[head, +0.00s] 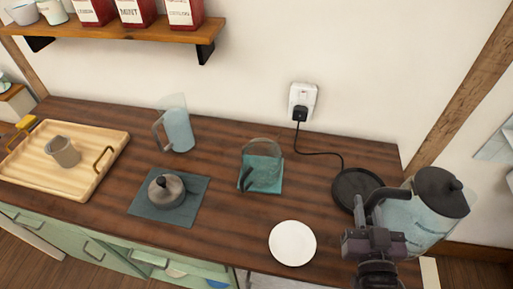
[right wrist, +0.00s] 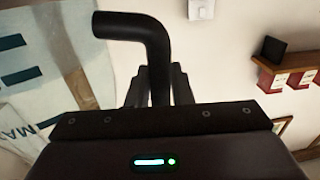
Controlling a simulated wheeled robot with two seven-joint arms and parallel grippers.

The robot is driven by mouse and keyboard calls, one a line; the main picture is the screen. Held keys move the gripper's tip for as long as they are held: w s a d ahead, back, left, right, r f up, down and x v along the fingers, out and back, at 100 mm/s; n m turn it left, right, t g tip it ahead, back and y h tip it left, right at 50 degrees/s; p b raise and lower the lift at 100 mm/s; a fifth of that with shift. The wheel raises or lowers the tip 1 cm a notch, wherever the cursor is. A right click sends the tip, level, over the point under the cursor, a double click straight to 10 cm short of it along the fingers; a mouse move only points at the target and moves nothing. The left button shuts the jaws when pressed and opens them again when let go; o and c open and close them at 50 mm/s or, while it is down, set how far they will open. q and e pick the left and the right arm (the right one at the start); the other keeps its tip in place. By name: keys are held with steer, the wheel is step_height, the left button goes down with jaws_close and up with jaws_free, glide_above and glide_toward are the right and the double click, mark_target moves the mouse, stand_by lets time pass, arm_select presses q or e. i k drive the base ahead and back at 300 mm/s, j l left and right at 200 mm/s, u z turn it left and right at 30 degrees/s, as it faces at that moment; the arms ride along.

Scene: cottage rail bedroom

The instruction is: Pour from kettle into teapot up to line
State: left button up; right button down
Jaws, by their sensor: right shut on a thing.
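The glass kettle (head: 422,222) with a black lid is at the right of the head view, off to the right of its black round base (head: 352,181). It looks upright, with pale bluish contents. My right gripper (head: 370,218) is shut on its dark handle, which also shows in the right wrist view (right wrist: 155,35) between the fingers (right wrist: 158,86). What looks like the glass teapot (head: 264,172) stands open-topped on a teal mat, left of the base. A fill line on it is too small to make out. My left gripper is not in view.
A white plate (head: 292,243) lies at the counter's front. A knobbed grey lid-like piece (head: 167,191) rests on a dark cloth (head: 142,204). A glass pitcher (head: 178,131) and a wooden tray (head: 92,176) with a cup (head: 64,152) stand left. A cord (head: 325,154) runs to the wall outlet.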

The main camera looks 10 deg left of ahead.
mark_target(262, 158)
steer(key=k+l+u, duration=0.1)
steer(key=u, duration=0.35)
steer(key=k+u, duration=0.1)
steer(key=u, duration=0.4)
steer(key=k+l, duration=0.15)
steer(key=k, duration=0.55)
steer(key=i+j, duration=0.35)
steer(key=i, duration=0.1)
